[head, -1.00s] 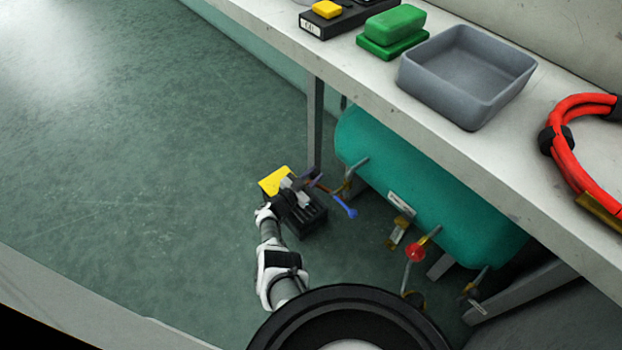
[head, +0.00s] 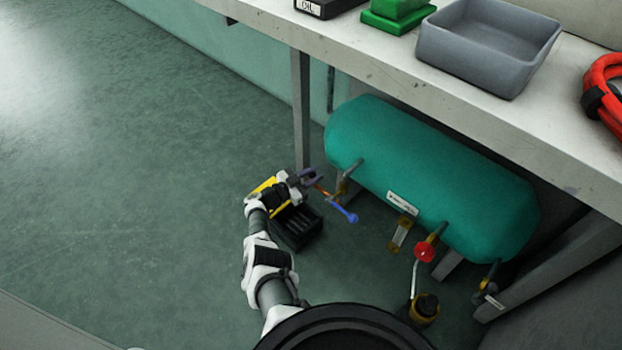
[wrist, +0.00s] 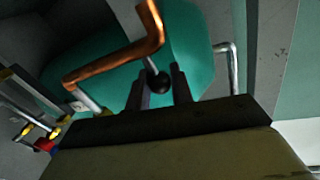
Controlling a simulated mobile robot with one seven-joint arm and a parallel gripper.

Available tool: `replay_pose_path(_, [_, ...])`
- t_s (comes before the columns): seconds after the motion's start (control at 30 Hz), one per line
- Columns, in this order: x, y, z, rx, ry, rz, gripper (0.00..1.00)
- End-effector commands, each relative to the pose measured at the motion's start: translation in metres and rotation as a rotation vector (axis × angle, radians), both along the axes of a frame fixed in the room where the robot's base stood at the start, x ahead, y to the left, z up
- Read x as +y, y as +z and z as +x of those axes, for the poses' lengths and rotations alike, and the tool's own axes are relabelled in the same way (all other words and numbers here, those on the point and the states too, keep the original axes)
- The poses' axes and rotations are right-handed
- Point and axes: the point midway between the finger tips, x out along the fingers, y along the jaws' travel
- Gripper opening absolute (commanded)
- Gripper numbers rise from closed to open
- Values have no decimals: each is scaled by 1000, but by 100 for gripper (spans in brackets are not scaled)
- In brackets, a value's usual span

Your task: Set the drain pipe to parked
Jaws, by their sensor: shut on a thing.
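A bent copper pipe, which I take to be the drain pipe (wrist: 110,62), crosses the upper left of the wrist view. A dark ball knob (wrist: 157,82) shows at the pipe, between my gripper's two fingertips. My gripper (wrist: 158,90) is shut on this knob. In the head view my gripper (head: 312,178) is low beside the left end of the teal tank (head: 430,175). A short copper piece of the pipe (head: 322,190) shows just past the fingers, with a blue-ended part (head: 348,213) beyond it. The exact contact is too small to see there.
A table leg (head: 301,110) is close behind my gripper. A red valve knob (head: 424,252) is to the right. The floor at left is clear.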

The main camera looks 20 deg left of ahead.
Motion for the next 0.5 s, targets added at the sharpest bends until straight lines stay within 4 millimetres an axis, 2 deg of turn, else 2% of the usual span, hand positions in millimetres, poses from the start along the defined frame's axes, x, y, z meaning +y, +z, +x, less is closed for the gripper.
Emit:
replay_pose_path(0.47, [-2,1,3,-1,-7,2,0])
replay_pose_path(0.5, [-2,1,3,-1,-7,2,26])
